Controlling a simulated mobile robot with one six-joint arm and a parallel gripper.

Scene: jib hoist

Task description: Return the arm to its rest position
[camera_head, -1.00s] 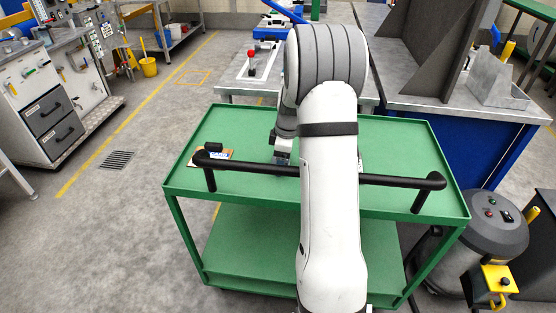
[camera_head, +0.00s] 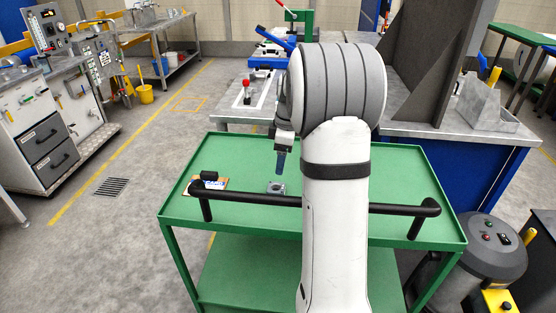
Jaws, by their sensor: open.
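My arm rises through the middle of the view in front of the green cart. My gripper (camera_head: 280,160) hangs left of the arm's big grey joint, pointing down above the cart's top tray (camera_head: 400,165). It looks open and empty, though its far side is hard to make out. A small grey metal block (camera_head: 276,187) sits on the tray below the fingertips, apart from them.
The cart's black handle (camera_head: 330,203) runs across its near side. A card with a small black object (camera_head: 211,178) lies at the tray's left. A grey workbench (camera_head: 440,130) with a tall dark plate stands behind right. A round grey machine (camera_head: 485,250) stands at right.

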